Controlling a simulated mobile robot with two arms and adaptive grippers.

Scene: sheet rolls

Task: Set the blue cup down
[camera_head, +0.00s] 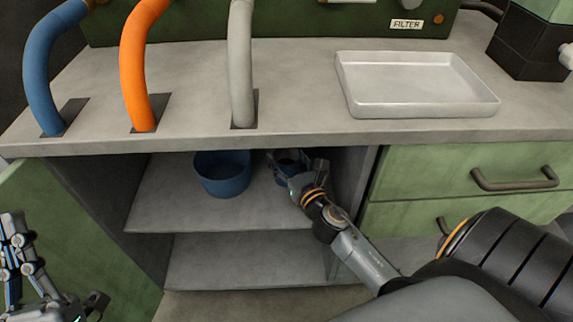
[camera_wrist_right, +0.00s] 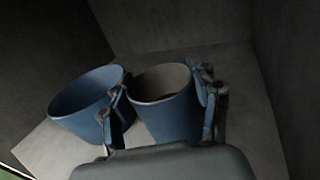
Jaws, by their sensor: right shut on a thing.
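The blue cup (camera_wrist_right: 165,112) is between the two fingers of my right gripper (camera_wrist_right: 160,108) in the right wrist view. The fingers are shut on its sides, and its open mouth shows a dark inside. In the head view the cup (camera_head: 281,173) is inside the open cabinet, on the upper shelf's right side, partly hidden by the gripper (camera_head: 291,172). Its base is hidden, so I cannot tell whether it touches the shelf. My left gripper (camera_head: 18,245) is at the lower left, outside the cabinet, and its finger opening is unclear.
A wider blue bowl (camera_head: 222,178) stands on the upper shelf (camera_head: 170,208), left of the cup. The counter edge (camera_head: 300,140) is above, and the cabinet's right wall (camera_head: 350,185) is close to my right gripper. The shelf's front left is clear. A white tray (camera_head: 415,105) sits on the counter.

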